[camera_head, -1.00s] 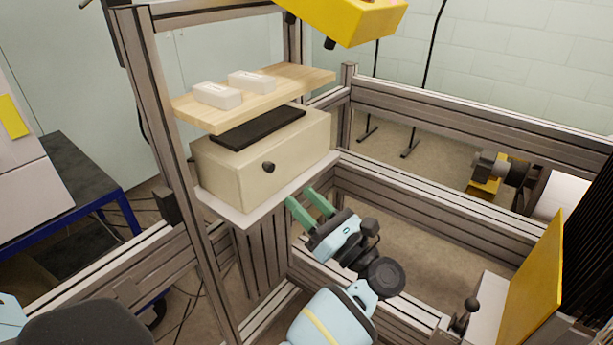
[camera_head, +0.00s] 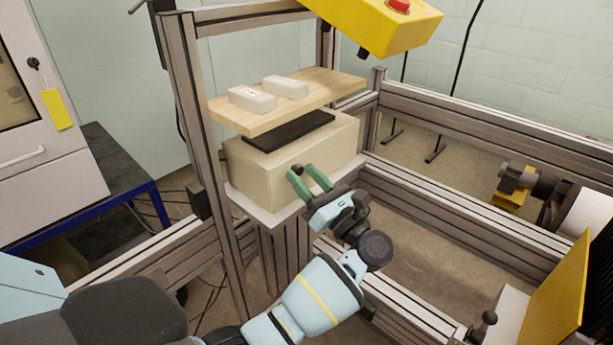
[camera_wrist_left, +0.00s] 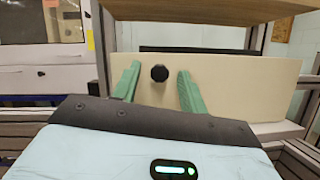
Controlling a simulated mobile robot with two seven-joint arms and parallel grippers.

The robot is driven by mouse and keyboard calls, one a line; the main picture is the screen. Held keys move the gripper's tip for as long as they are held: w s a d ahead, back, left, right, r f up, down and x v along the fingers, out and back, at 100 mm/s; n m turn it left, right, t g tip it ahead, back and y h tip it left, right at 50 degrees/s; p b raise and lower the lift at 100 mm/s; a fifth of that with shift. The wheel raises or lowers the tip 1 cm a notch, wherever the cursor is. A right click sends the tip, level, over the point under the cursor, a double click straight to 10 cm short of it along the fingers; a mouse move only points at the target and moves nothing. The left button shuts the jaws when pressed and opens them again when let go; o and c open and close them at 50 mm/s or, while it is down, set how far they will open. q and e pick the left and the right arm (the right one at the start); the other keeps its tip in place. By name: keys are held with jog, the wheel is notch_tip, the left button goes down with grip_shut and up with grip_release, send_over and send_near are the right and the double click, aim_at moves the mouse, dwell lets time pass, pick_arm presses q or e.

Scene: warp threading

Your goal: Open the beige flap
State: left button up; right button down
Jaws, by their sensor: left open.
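The beige flap (camera_head: 265,177) is the front of a beige box on a white shelf, below a wooden board. It is shut. Its black round knob (camera_wrist_left: 159,73) shows clearly in the left wrist view, between the two green fingers. My left gripper (camera_head: 308,172) is open in front of the flap, with its fingertips on either side of the knob. In the head view the knob (camera_head: 297,170) is partly hidden by the fingers. I cannot tell whether the fingers touch the knob or the flap. My right gripper is not in view.
The wooden board (camera_head: 300,103) above the box carries two white blocks (camera_head: 252,98). A metal post (camera_head: 202,150) stands left of the box. A yellow control box (camera_head: 375,25) hangs above. Metal rails (camera_head: 450,210) run to the right, with open floor between them.

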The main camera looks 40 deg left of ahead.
pick_arm(q)
jog(key=c, duration=0.9)
grip_shut()
